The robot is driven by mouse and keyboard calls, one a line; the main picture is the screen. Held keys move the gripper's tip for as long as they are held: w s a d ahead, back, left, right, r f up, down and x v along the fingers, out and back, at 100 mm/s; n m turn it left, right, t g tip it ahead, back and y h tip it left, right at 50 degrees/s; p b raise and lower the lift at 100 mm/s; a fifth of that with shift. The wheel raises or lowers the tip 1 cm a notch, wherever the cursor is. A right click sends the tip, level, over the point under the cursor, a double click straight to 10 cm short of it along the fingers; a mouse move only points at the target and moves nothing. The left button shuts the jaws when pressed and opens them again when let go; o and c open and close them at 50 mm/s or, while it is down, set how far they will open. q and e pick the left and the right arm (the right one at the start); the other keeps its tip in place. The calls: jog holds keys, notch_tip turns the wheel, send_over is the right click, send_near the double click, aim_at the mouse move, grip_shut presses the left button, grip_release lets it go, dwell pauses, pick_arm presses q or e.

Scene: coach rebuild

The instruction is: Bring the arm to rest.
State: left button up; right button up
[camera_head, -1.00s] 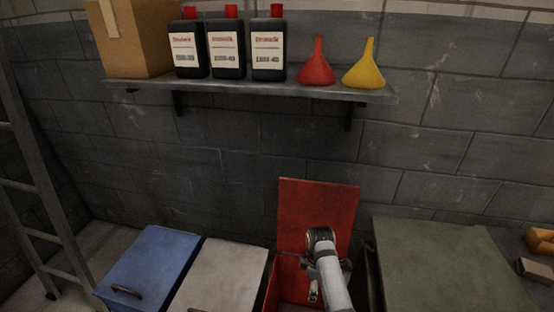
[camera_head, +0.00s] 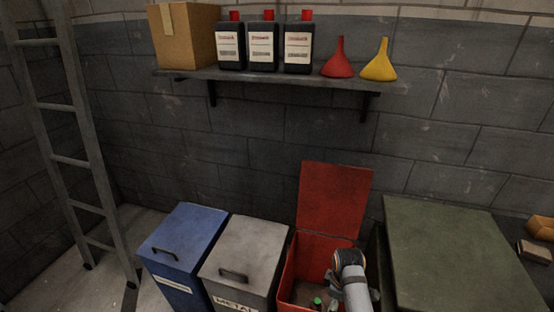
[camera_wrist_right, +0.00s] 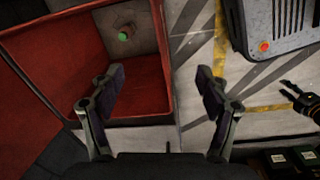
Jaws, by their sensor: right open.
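My right arm (camera_head: 352,280) comes up from the bottom of the head view, in front of the open red bin (camera_head: 335,243). My right gripper (camera_wrist_right: 160,77) is open and empty in the wrist view, its two fingers wide apart. The red bin (camera_wrist_right: 85,60) lies below and to the left of the fingers there. A small green-ended item (camera_wrist_right: 125,34) lies inside the bin; a green spot (camera_head: 317,302) also shows in it in the head view. A dark jaw-like shape (camera_wrist_right: 300,96) at the wrist view's right edge may be my left gripper; its state is unclear.
A blue bin (camera_head: 184,236) and a grey bin (camera_head: 248,245), both lidded, stand left of the red bin. A green-topped box (camera_head: 450,245) stands close on its right. A shelf (camera_head: 285,79) with bottles and funnels hangs above. A ladder (camera_head: 75,160) leans at left.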

jog(key=s+d+r+m+t, duration=0.1)
jog(key=s+d+r+m, duration=0.1)
jog(key=s+r+m, duration=0.3)
jog(key=s+d+r+m+t, duration=0.1)
jog(key=s+d+m, duration=0.15)
jog(key=s, duration=0.35)
jog(key=s+d+r+m+t, duration=0.1)
jog(key=s+d+r+m, duration=0.1)
jog(key=s+r+m, duration=0.3)
notch_tip(320, 180, down, 25)
jog(key=s+d+g+p, duration=0.1)
jog(key=s+d, duration=0.1)
pick_arm(q)
jog(key=shift+s+r+p, duration=0.3)
jog(key=shift+r+p, duration=0.05)
jog(key=shift+r, duration=0.2)
jog(key=shift+s+r+p, duration=0.3)
jog(key=shift+r, duration=0.2)
pick_arm(e)
jog(key=s+d+f+g, duration=0.1)
jog(key=s+f, duration=1.6)
jog(key=s, duration=0.2)
jog(key=shift+s+d+f+h, duration=0.2)
jog(key=shift+d+h, duration=0.1)
jog(key=shift+n, duration=0.25)
